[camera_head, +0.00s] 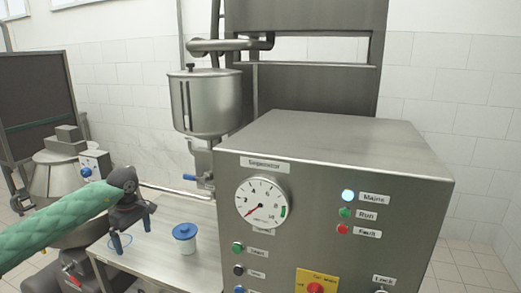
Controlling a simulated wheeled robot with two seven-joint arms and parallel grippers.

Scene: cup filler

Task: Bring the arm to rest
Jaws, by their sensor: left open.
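My left arm, in a green sleeve, comes in from the left in the head view. Its dark left gripper (132,236) points down over the metal table and is open, with nothing seen between its fingers. A white cup with a blue lid (185,232) stands upright on the table to the right of the gripper, apart from it. A blue ring-like shape (120,243) shows by the left finger; I cannot tell what it is. My right gripper is not in view.
A large steel control cabinet (335,140) with a dial gauge (262,202), lamps and buttons fills the right. A steel hopper (206,103) hangs behind the table. The bare metal table (160,265) runs up to the cabinet. Another machine (60,180) stands at the left.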

